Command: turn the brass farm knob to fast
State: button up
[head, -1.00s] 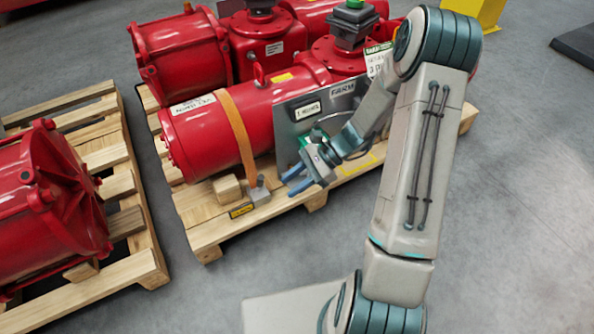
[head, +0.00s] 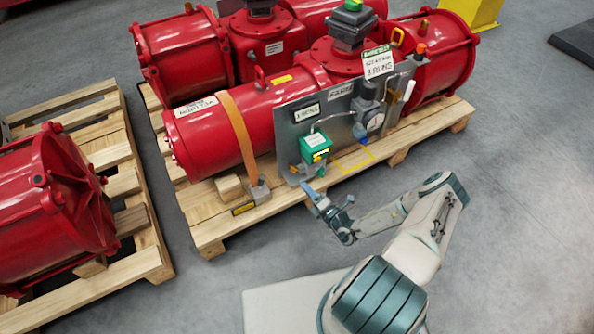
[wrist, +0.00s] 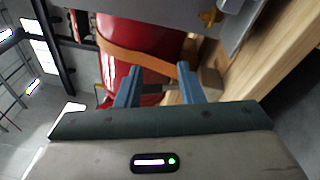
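A grey panel (head: 290,126) stands against the front red cylinder, with a plate reading FARM (head: 341,91) near its top. A green box (head: 316,147) sits on the panel's lower left, with a small brass-coloured part (head: 294,169) beside it. The wrist view shows a brass knob-like fitting (wrist: 210,17) on the panel at the top edge; I cannot read any marking on it. My gripper (head: 313,197) is below and in front of the panel, apart from it. In the wrist view my gripper (wrist: 159,70) is open, with nothing between its blue fingers.
The red cylinder (head: 220,135) lies on a wooden pallet (head: 215,232), held by an orange strap (head: 238,135). A wooden block (head: 229,186) sits near the strap's foot.

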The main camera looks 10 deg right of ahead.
aim_at(296, 171)
notch_tip(296, 171, down, 5)
jog(key=d+m+t+h, duration=0.1)
jog(key=m+h, duration=0.4)
jog(key=m, duration=0.2)
jog(key=b+x, duration=0.2)
jog(key=x, duration=1)
jog(key=shift+w+d+b, duration=0.1)
jog(key=shift+w+b, duration=0.2)
jog(key=shift+w, duration=0.05)
grip_shut()
